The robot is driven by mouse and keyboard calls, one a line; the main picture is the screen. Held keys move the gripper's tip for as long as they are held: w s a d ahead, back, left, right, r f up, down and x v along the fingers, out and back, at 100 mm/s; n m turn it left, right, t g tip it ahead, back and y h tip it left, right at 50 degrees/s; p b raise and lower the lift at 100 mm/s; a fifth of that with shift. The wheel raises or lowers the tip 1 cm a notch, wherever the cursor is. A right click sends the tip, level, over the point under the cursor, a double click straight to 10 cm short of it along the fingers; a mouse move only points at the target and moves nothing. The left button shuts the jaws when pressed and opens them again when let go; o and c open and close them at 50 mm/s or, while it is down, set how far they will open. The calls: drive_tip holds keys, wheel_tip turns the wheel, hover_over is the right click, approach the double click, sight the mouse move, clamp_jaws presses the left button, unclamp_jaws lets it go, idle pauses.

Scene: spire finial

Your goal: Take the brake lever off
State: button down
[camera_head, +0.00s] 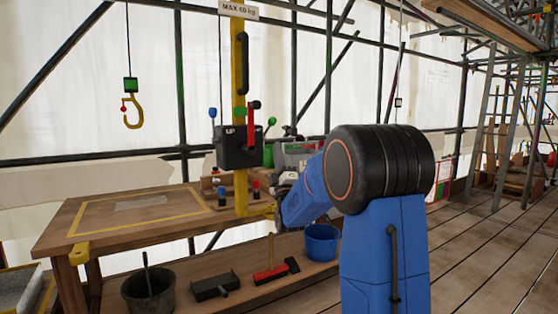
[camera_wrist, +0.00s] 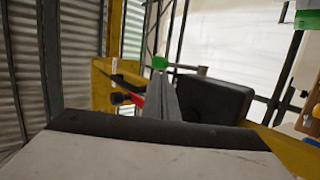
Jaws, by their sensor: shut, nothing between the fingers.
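A dark control box (camera_head: 239,147) marked UP is mounted on a yellow post (camera_head: 241,190). A red lever (camera_head: 251,130) with a black knob stands upright at its front. A blue-knobbed lever (camera_head: 212,113) and a green-knobbed lever (camera_head: 271,121) flank the box. No label shows which is the brake lever. In the wrist view, my gripper (camera_wrist: 164,82) is shut and empty, pointing towards the dark box (camera_wrist: 213,98). The red lever (camera_wrist: 138,101) shows just left of the fingers, partly hidden by them; contact cannot be told. My fingertips are hidden in the head view.
A wooden bench (camera_head: 120,222) with a taped yellow outline stands below the box. A yellow hook (camera_head: 133,113) hangs at the left. A grey bucket (camera_head: 149,290), a blue bucket (camera_head: 320,242) and tools lie on the lower shelf. Plank floor is free at the right.

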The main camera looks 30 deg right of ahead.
sight(271, 118)
drive_tip(key=x, duration=0.8)
drive_tip(key=shift+r, duration=0.15)
drive_tip(key=shift+w+r+n+g+y, duration=0.2)
drive_tip(key=shift+r+n+g+y, duration=0.15)
drive_tip(key=shift+r+g+y, duration=0.25)
drive_tip(key=shift+w+r+n+g+y, duration=0.2)
drive_tip(key=shift+r+n+g+y, duration=0.2)
drive_tip(key=shift+r, duration=0.3)
drive_tip(key=w+r+n+g+y, duration=0.1)
drive_tip(key=w+r+g, duration=0.1)
drive_tip(key=g, duration=0.1)
drive_tip(key=shift+w+r, duration=0.1)
drive_tip(key=shift+r, duration=0.3)
drive_tip(key=shift+w+a+r+n+g+y, duration=0.1)
drive_tip(key=shift+w+r+n+g+y, duration=0.35)
drive_tip(key=shift+g, duration=0.45)
drive_tip(key=w, duration=0.1)
drive_tip(key=w+r, duration=0.1)
drive_tip(key=shift+w+r, duration=0.2)
drive_tip(key=shift+w, duration=0.15)
drive_tip(key=shift+w+r, duration=0.1)
drive_tip(key=shift+r, duration=0.05)
